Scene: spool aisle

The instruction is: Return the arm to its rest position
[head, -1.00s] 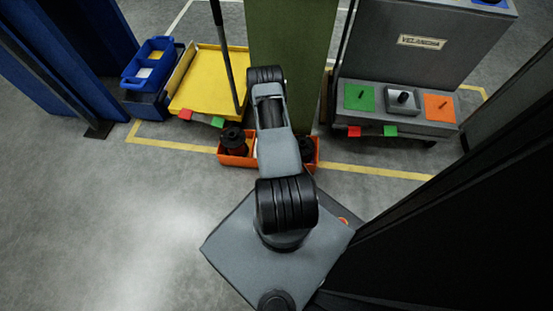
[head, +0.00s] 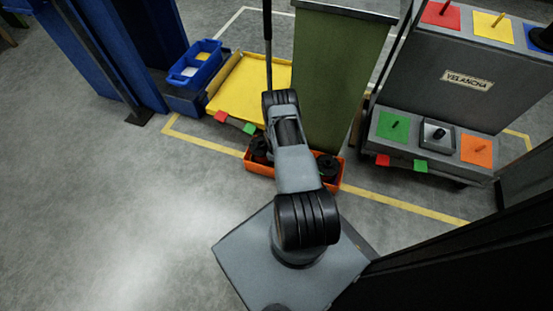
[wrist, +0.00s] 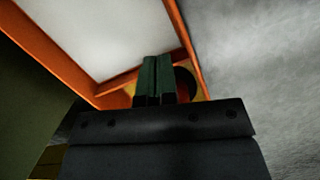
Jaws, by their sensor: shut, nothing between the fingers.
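My gripper (wrist: 153,82) shows in the wrist view, its two dark green fingers together with nothing between them. In the head view my arm reaches forward over my base, and its far end hides the gripper. An orange tray (head: 254,168) lies on the floor beyond the arm, partly hidden by it. Dark spools (head: 327,166) stand in the tray. In the wrist view an orange edge (wrist: 50,52) frames a pale surface beyond the fingers, with a dark round thing (wrist: 185,84) partly behind them.
A green panel (head: 335,80) stands behind the tray. To its left are a yellow cart (head: 250,88) and a blue bin (head: 195,66). To its right a grey rack (head: 440,95) carries coloured squares with pegs. A dark structure stands at the lower right. Floor at left (head: 120,220) is clear.

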